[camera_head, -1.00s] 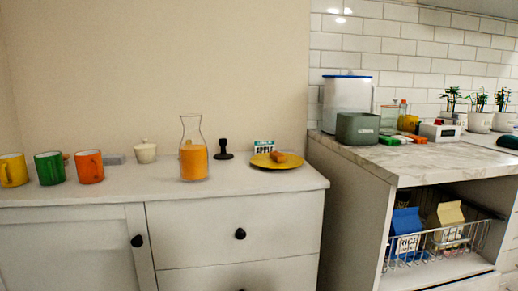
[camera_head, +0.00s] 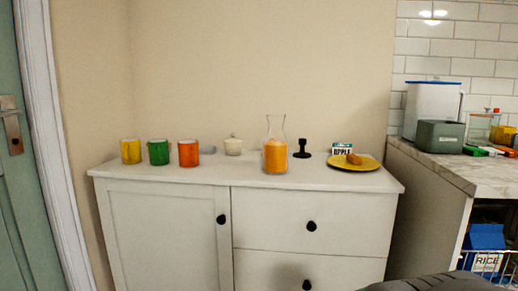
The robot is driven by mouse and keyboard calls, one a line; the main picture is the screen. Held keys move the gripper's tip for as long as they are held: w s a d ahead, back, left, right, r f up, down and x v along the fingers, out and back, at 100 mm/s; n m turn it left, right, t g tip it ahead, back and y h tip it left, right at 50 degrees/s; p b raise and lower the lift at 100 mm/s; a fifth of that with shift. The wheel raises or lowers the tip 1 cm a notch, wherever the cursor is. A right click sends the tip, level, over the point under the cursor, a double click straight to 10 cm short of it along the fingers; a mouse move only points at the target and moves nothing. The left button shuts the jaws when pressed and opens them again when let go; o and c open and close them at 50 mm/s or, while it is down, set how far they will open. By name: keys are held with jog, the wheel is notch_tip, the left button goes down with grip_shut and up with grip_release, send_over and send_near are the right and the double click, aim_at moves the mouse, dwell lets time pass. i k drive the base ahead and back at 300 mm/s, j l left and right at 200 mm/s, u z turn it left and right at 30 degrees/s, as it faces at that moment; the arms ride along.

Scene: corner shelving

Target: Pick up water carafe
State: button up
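The water carafe (camera_head: 275,155) is clear glass with a narrow neck and flared mouth, with orange liquid in its lower part. It stands upright on top of the white cabinet (camera_head: 300,182), right of the middle. My gripper does not show in the head view. A dark rounded shape, which I cannot identify, shows at the bottom right edge.
Left of the carafe stand a white lidded pot (camera_head: 233,146) and orange (camera_head: 188,153), green (camera_head: 158,152) and yellow (camera_head: 131,151) mugs. Right of it are a black stand (camera_head: 302,150) and a yellow plate (camera_head: 354,163) with food. A marble counter (camera_head: 440,165) adjoins at right.

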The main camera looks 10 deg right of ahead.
aim_at(275, 146)
jog(key=i+l, duration=0.15)
jog(key=l, duration=0.2)
jog(key=i+l+u, duration=0.1)
jog(key=l, duration=0.25)
jog(key=i+l, duration=0.25)
jog(key=l, duration=0.15)
jog(key=i+l+u, duration=0.1)
jog(key=l, duration=0.25)
jog(key=i, duration=0.05)
